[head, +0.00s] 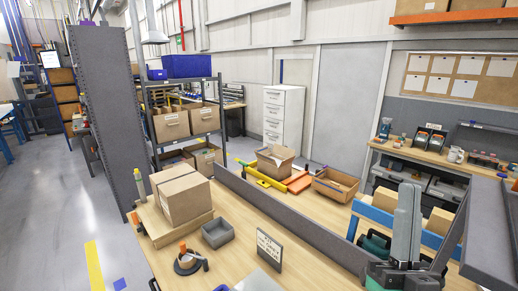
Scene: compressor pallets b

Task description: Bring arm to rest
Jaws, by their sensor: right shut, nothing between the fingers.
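My right gripper (408,222) stands at the lower right of the head view. Its grey fingers point up and are closed together, with nothing between them. Its dark and teal body is cut off by the bottom edge. It shows in front of a blue-edged bench and a grey panel, apart from the boxes on the table. I cannot make out my left gripper in this view.
The wooden table (240,225) holds a closed carton (184,199), a grey bin (217,233), a black round holder (187,263) and a small sign (269,250). A low grey divider (290,222) runs along it. Open cartons (275,160) stand beyond the divider. Shelving stands behind.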

